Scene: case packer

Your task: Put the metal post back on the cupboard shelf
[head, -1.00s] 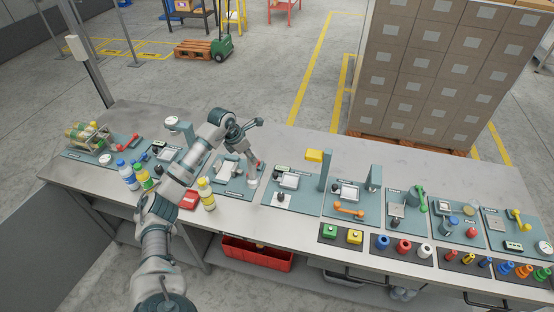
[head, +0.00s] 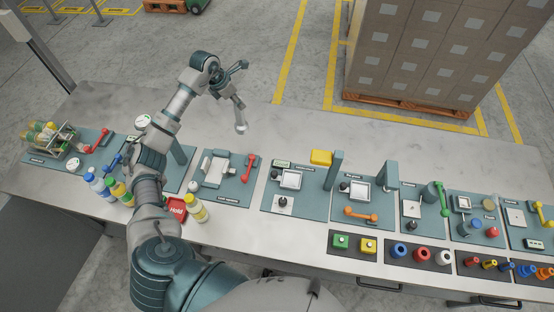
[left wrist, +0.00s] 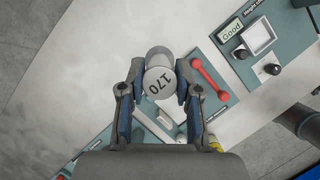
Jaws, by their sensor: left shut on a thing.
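The metal post (head: 240,122) is a short pale grey cylinder. In the head view it hangs below my left gripper (head: 238,101), above the bare back part of the bench. In the left wrist view the post (left wrist: 159,80) shows its round end marked "170", between the two fingers of my left gripper (left wrist: 158,88), which is shut on it. The cupboard shelf is not visible in these frames. My right gripper is not in view.
The steel bench (head: 290,140) carries several teal stations. A station with a red handle (head: 250,167) lies in front of the post. Bottles (head: 195,209) and a red "Hold" tray (head: 176,208) stand near my left arm. Stacked cartons (head: 425,50) stand behind the bench.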

